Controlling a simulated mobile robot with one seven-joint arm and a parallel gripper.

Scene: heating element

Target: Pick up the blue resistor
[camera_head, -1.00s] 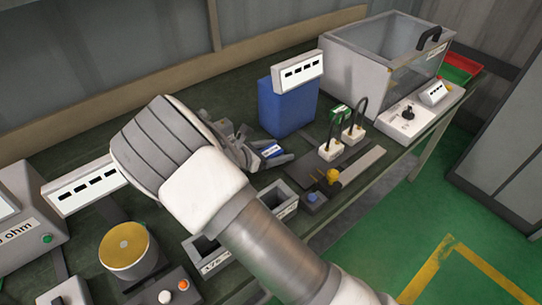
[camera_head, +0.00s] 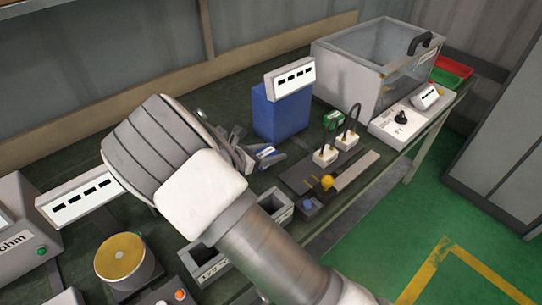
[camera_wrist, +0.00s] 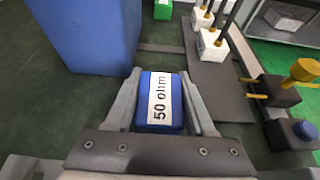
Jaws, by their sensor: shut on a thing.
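The blue resistor (camera_wrist: 173,117) has a white label reading "50 ohm". In the wrist view it sits between the two fingers of my gripper (camera_wrist: 165,100), which touch it on both sides. In the head view, the fingers of my gripper (camera_head: 266,157) show just past my wrist, in front of the large blue box. Only a small part of the resistor (camera_head: 265,152) shows there. Whether it is clear of the bench is hard to tell.
The blue box (camera_head: 281,112) stands close behind my gripper. To the right are a plate with white plugs (camera_head: 325,155), a yellow knob (camera_head: 327,182) and a glass-fronted chamber (camera_head: 372,62). Open grey bins (camera_head: 277,204) lie below my gripper in the picture.

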